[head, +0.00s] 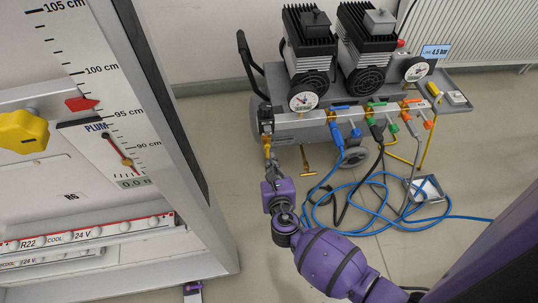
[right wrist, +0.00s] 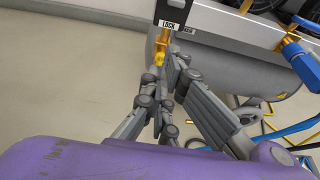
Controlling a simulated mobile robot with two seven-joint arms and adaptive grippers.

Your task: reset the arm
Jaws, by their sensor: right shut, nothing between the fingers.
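My right arm reaches up from the bottom of the head view to the left end of the compressor (head: 320,125). My right gripper (head: 270,158) is shut and empty, just below a small yellow fitting (head: 267,140) there. In the right wrist view the dark grey fingers of the gripper (right wrist: 171,62) come together close to the yellow fitting (right wrist: 161,42), under a black plate with a LOCK label (right wrist: 170,25). I cannot tell whether the fingertips touch the fitting. My left gripper is not in view.
A cabinet frame (head: 185,130) with a height scale and yellow knob (head: 22,132) stands at left. Blue hoses (head: 375,185) and a small tray (head: 425,189) lie on the floor at right. Floor between the cabinet and compressor is clear.

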